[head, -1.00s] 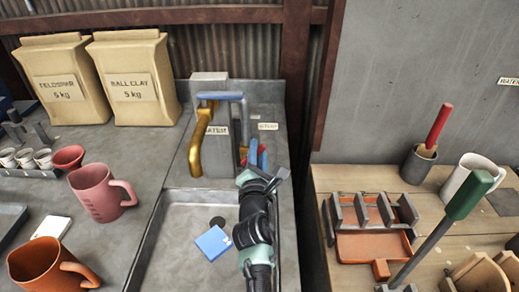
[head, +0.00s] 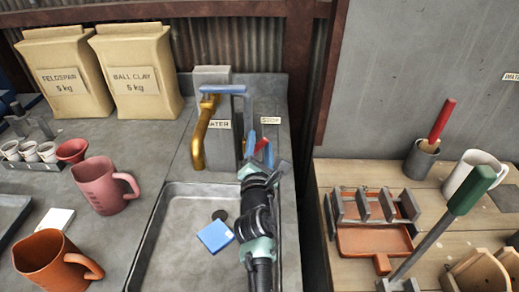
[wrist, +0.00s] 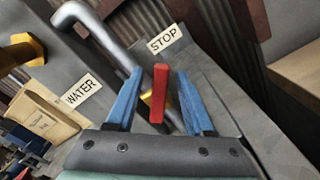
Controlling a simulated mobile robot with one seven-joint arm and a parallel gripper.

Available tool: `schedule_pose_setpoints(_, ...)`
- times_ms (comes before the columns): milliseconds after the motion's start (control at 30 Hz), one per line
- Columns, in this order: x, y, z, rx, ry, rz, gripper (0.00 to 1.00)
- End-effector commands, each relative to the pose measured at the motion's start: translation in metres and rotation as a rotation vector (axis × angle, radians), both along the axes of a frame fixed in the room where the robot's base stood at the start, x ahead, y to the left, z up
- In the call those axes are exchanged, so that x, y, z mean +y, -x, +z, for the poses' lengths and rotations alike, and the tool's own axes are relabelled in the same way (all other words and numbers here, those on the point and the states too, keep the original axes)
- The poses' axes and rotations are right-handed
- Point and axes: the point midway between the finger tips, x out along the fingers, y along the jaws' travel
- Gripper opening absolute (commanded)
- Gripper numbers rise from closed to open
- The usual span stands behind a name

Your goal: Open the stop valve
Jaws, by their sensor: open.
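The stop valve shows as a red lever (wrist: 158,92) in the wrist view, with a bit of brass behind it, below the STOP label (wrist: 165,39). My gripper (wrist: 160,90) is open, with one blue finger on each side of the red lever. Small gaps show between the lever and both fingers. In the head view my gripper (head: 260,148) is at the right of the grey tap post (head: 212,150), below the STOP label (head: 271,120). The red lever is mostly hidden there by the fingers.
A gold spout (head: 201,135) and blue tap lever (head: 224,89) are at the left of my gripper. A grey pipe (wrist: 95,30) runs close by in the wrist view. The sink (head: 175,235) below holds a blue sponge (head: 215,236). A rusty post (head: 297,80) stands behind.

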Motion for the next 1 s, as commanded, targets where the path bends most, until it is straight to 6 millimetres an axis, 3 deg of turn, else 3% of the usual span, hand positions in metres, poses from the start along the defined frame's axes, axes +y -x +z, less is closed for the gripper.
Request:
schedule_pose_setpoints(167, -0.002, 0.013, 0.001, 0.002, 0.000, -0.002, 0.53)
schedule_pose_setpoints(700, 0.000, 0.103, 0.003, 0.004, -0.003, -0.002, 0.53)
schedule_pose_setpoints(1000, 0.000, 0.128, 0.001, 0.001, 0.000, 0.000, 0.53)
